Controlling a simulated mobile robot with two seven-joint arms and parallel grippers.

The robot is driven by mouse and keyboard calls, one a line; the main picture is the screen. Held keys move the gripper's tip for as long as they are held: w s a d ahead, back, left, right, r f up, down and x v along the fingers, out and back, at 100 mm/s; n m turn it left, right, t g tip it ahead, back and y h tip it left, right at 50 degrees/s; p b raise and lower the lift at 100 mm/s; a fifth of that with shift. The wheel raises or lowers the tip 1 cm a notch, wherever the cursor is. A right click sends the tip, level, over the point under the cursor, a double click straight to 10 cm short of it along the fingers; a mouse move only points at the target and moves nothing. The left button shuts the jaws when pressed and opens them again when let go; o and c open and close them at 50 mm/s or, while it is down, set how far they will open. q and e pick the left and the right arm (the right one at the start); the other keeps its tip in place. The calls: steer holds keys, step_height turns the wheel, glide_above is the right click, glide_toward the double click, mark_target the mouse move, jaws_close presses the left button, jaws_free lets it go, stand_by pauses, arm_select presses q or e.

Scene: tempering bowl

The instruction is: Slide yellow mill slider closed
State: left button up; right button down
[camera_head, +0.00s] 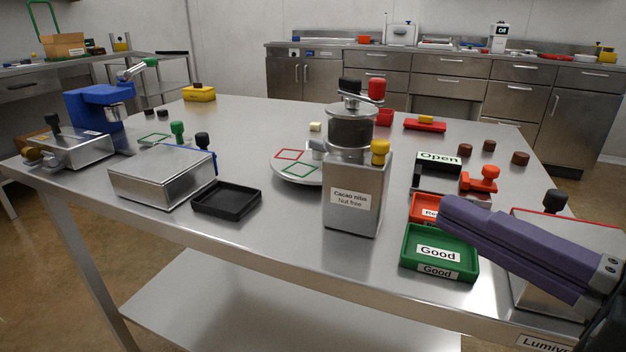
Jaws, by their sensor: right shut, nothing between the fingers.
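The mill (352,205) is a steel box labelled "Cacao nibs Nut free" with a dark hopper and crank on top, standing at the table's middle front. Its yellow slider knob (380,151) sticks up at the upper right of the steel box. The slider's track is hidden, so I cannot tell its position. My right gripper (449,212) has purple fingers and reaches in from the right. It is shut and empty, above the green "Good" tray, to the right of the mill and apart from the knob. My left gripper is not in view.
Right of the mill are a green "Good" tray (440,236), a red tray (422,208), an "Open" sign (439,159) and a red-knobbed slider (483,180). A white disc (290,176) and a black tray (226,201) lie left. Bare table lies in front.

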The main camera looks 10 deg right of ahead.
mark_target(379, 152)
arm_select(q)
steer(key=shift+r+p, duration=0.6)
steer(key=shift+p, duration=0.1)
arm_select(e)
steer(key=w+a, duration=0.1)
steer(key=w, duration=1)
steer(key=shift+w+a, duration=0.2)
steer(key=shift+a, duration=0.1)
steer(key=shift+d, duration=0.1)
